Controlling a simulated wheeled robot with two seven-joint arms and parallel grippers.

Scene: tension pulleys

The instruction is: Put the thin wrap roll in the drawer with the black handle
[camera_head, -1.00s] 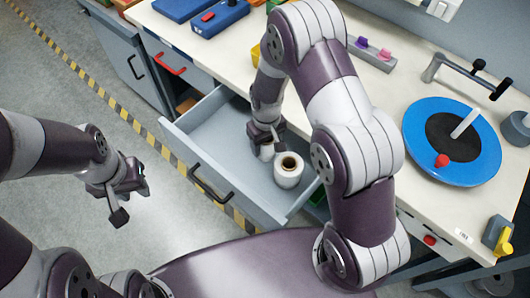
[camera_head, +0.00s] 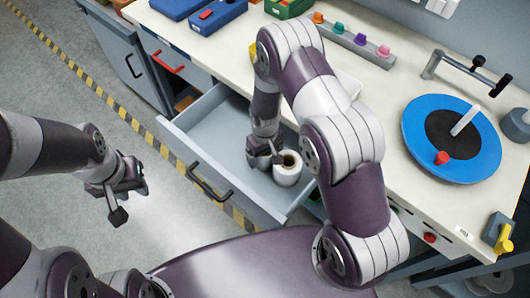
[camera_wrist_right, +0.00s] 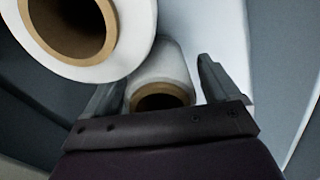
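The drawer with the black handle (camera_head: 210,184) is pulled open; its grey front (camera_head: 180,151) faces the floor aisle. A thick white roll with a brown core (camera_head: 287,169) stands inside it. My right gripper (camera_head: 264,160) is low in the drawer, just left of the thick roll. In the right wrist view, the thin wrap roll (camera_wrist_right: 165,62), white with a brown core, is between the fingers. A gap shows beside the right finger, so the gripper (camera_wrist_right: 160,80) looks open around it. The thick roll (camera_wrist_right: 105,65) is close by at upper left. My left gripper (camera_head: 128,202) is open and empty above the floor.
A drawer with a red handle (camera_head: 169,62) is left of the open one. On the worktop are a blue disc (camera_head: 418,125), a rack of coloured pegs (camera_head: 352,38) and blue boxes (camera_head: 217,17). The drawer's far left part is clear.

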